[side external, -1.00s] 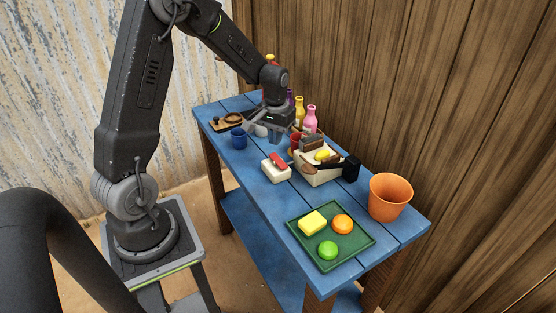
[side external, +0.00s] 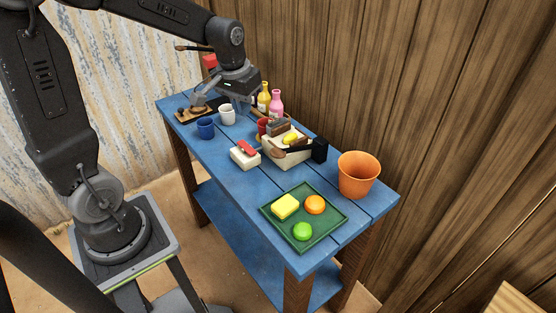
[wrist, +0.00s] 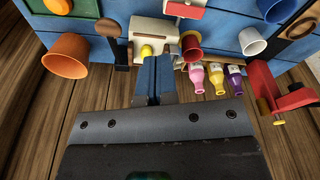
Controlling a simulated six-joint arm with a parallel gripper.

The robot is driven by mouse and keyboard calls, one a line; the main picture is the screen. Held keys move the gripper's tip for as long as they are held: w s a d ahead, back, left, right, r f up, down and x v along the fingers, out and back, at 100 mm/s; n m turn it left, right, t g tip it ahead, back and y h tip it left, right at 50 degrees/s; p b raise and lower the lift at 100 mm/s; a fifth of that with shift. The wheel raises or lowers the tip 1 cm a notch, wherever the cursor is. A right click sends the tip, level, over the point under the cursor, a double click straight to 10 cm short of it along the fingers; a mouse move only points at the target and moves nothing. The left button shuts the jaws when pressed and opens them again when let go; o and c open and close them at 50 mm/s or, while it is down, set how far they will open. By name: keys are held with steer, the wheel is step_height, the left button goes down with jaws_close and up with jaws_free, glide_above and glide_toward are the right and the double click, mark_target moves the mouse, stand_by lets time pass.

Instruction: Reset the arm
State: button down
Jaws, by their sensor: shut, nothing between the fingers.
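My gripper (side external: 198,108) is shut and empty. In the side external view it is above the far end of the blue table (side external: 230,190), near the white cup (side external: 227,114) and the wooden board (side external: 186,115). In the wrist view the closed fingers of my gripper (wrist: 153,80) point toward the table edge, with nothing between them. My gripper's body hides part of the table's far back corner.
A dark blue cup (side external: 206,128), bottles (side external: 276,103), a cream box with a yellow item (side external: 287,152), a white block with a red top (side external: 245,154), an orange bucket (side external: 357,175) and a green tray (side external: 322,232) with several items crowd the table. A wooden wall (side external: 420,90) stands behind.

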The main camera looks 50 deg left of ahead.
steer(key=s+d+r+m+t, duration=0.2)
steer(key=s+d+r, duration=0.1)
steer(key=s+d, duration=0.2)
steer(key=s+d+r+m+t, duration=0.1)
steer(key=s+d+r, duration=0.3)
steer(key=s, duration=0.5)
steer(key=shift+s+d+m+t+h, duration=0.25)
steer(key=shift+d+m+t, duration=0.2)
steer(key=shift+d, duration=0.5)
steer(key=shift+w+r, duration=0.1)
steer(key=shift+w, duration=0.05)
steer(key=w+a+f+m+g, duration=0.2)
steer(key=w+a+f+m, duration=0.2)
steer(key=w+a+m, duration=0.3)
steer(key=w+a+f+m+g, duration=0.3)
steer(key=w+a+f+m, duration=0.1)
steer(key=w+a+m, duration=0.4)
steer(key=w+m, duration=0.2)
steer(key=m, duration=0.1)
steer(key=shift+w+f+g, duration=0.25)
steer(key=shift+f+g, duration=0.1)
